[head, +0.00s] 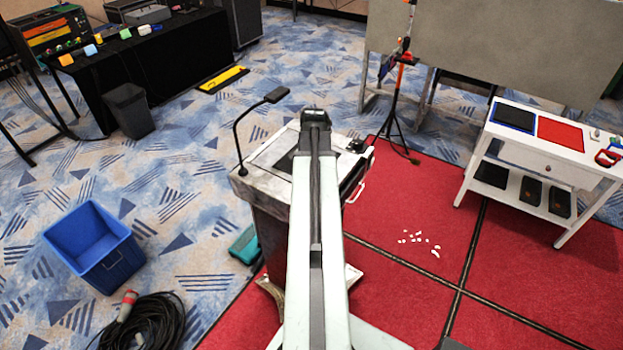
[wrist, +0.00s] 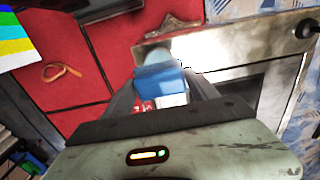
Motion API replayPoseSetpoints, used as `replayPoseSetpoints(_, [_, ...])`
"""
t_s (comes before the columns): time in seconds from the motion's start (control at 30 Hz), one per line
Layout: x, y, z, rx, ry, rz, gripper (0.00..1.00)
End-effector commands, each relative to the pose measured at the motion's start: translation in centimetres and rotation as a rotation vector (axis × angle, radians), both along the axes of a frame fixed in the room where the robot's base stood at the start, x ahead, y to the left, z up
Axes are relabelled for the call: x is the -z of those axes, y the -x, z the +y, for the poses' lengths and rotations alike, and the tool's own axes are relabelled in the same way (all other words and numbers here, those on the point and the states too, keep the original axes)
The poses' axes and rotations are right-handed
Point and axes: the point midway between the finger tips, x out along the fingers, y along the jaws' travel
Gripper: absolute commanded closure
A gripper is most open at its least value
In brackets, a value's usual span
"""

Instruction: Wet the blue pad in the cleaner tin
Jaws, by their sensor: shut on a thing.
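My gripper (wrist: 160,88) shows in the wrist view, with its two dark fingers closed on the blue pad (wrist: 160,76). A pale rounded shape (wrist: 155,54) lies just beyond the pad; I cannot tell whether it belongs to the cleaner tin or whether the pad touches it. A small red and white thing (wrist: 147,105) shows below the pad, between the fingers. In the head view my arm reaches over the worn grey cabinet (head: 262,190) and hides the pad. I cannot make out the cleaner tin for sure in either view.
A thin black gooseneck (head: 238,130) rises at the cabinet's left. A white table (head: 545,160) stands at the right, a tripod (head: 398,105) behind. A blue bin (head: 95,250) and cable coil (head: 150,322) lie left. White bits (head: 420,240) lie on open red carpet.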

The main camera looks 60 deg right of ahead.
Motion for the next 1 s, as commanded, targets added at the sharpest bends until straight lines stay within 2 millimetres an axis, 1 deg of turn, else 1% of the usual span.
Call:
replayPoseSetpoints(0.03, [0.8,0.0,0.0,0.000,0.000,0.000,0.65])
replayPoseSetpoints(0.3, [4.2,0.0,0.0,0.000,0.000,0.000,0.65])
replayPoseSetpoints(0.43, [5.4,0.0,0.0,0.000,0.000,0.000,0.65])
replayPoseSetpoints(0.53, [5.7,0.0,0.0,0.000,0.000,0.000,0.65])
replayPoseSetpoints(1.0, [5.5,0.0,0.0,-0.001,0.000,0.000,0.65])
